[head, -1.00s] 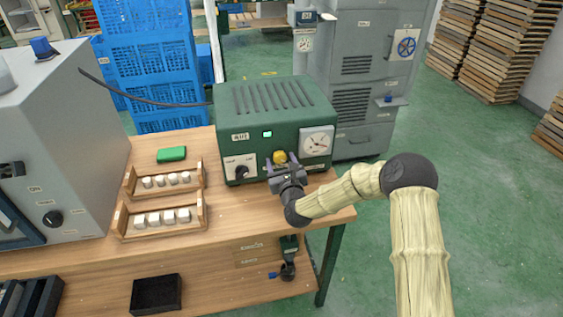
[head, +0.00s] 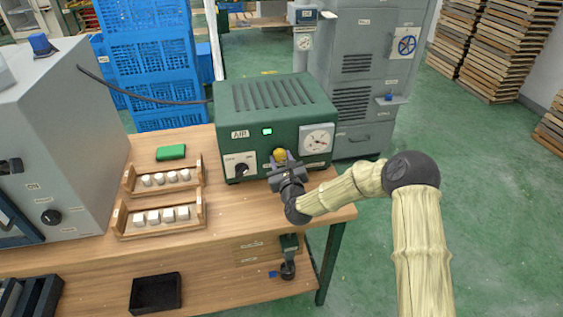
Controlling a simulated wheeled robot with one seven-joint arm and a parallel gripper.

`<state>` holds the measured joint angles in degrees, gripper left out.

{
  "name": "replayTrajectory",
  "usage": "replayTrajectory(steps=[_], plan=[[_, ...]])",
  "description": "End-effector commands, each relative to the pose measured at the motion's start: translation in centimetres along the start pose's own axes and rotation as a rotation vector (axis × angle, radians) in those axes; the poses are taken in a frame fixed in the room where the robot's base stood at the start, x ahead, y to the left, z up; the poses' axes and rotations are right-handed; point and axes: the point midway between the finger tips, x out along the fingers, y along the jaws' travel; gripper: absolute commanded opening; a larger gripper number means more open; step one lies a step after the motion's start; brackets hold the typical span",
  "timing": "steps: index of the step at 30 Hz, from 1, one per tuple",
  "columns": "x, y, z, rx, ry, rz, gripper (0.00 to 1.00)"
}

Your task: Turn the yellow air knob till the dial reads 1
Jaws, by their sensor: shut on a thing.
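The green air unit (head: 247,135) stands on the right part of the wooden bench, with an "AIR" label and a small lit green window. Its yellow knob (head: 280,155) is on the front, between a black switch (head: 241,170) and the round white dial (head: 317,139). The dial's needle and figures are too small to read for certain. My gripper (head: 282,164) is at the front of the unit, shut on the yellow knob. The fingers hide the lower part of the knob.
Two wooden racks (head: 160,222) with white pieces and a green block (head: 171,152) lie left of the unit. A grey cabinet (head: 65,140) stands at the far left. Bare bench top (head: 235,215) lies in front of the unit.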

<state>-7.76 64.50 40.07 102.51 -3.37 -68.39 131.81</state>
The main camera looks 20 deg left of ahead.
Motion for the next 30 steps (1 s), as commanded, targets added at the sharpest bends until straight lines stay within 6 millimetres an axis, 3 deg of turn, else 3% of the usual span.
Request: replayTrajectory(steps=[30], plan=[[-0.03, -0.03, -0.23, -0.886, -0.001, 0.001, 0.14]])
